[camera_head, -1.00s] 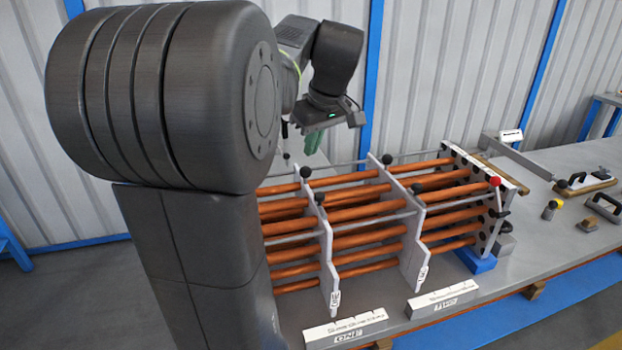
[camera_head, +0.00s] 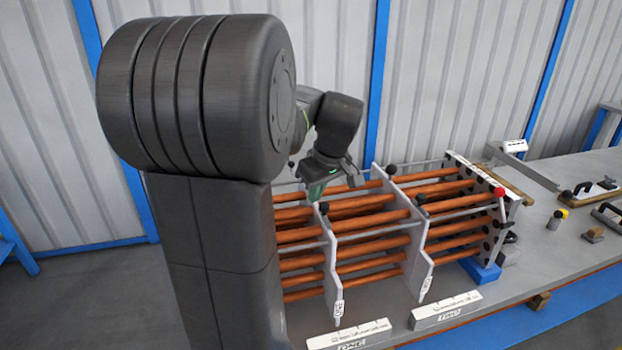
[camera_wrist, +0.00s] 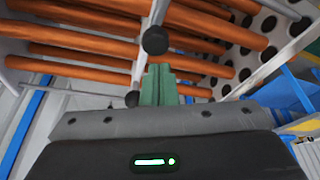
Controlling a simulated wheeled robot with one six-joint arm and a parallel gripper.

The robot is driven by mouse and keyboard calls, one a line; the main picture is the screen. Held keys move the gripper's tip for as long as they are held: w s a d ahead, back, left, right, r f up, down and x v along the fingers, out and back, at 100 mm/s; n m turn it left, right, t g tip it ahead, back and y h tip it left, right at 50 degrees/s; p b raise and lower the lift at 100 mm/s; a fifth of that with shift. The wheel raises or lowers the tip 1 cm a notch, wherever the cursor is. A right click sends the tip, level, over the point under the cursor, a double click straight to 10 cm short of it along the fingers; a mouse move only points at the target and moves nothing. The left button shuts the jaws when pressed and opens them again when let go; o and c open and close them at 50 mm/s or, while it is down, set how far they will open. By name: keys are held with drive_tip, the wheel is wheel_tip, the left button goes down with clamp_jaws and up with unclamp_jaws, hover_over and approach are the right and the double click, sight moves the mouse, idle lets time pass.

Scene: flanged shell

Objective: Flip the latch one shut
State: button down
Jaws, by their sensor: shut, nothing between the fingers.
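The plate marked ONE (camera_head: 333,265) stands across the copper tubes, with a black ball knob (camera_head: 324,208) at its upper near corner. My gripper (camera_head: 316,191) points down just above and beside that knob. Its green fingers are shut and empty. In the wrist view the shut fingers (camera_wrist: 158,85) point at a black ball knob (camera_wrist: 155,40), which appears just past the tips. I cannot tell whether they touch. A second dark ball (camera_wrist: 131,98) shows lower left of the fingers, partly hidden.
A second plate (camera_head: 416,262), with knobs (camera_head: 421,199) and (camera_head: 390,170), stands to the right among the copper tubes (camera_head: 370,241). A red knob (camera_head: 499,191) is by the end plate. Label blocks ONE (camera_head: 348,335) and TWO (camera_head: 446,309) lie in front.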

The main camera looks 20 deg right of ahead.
drive_tip(key=shift+s+d, duration=0.15)
drive_tip(key=shift+s, duration=0.25)
drive_tip(key=s, duration=0.3)
drive_tip(key=shift+s+f+b, duration=0.1)
drive_tip(key=shift+s+b, duration=0.15)
drive_tip(key=shift+b, duration=0.05)
drive_tip(key=v, duration=1.4)
drive_tip(key=shift+f, duration=0.1)
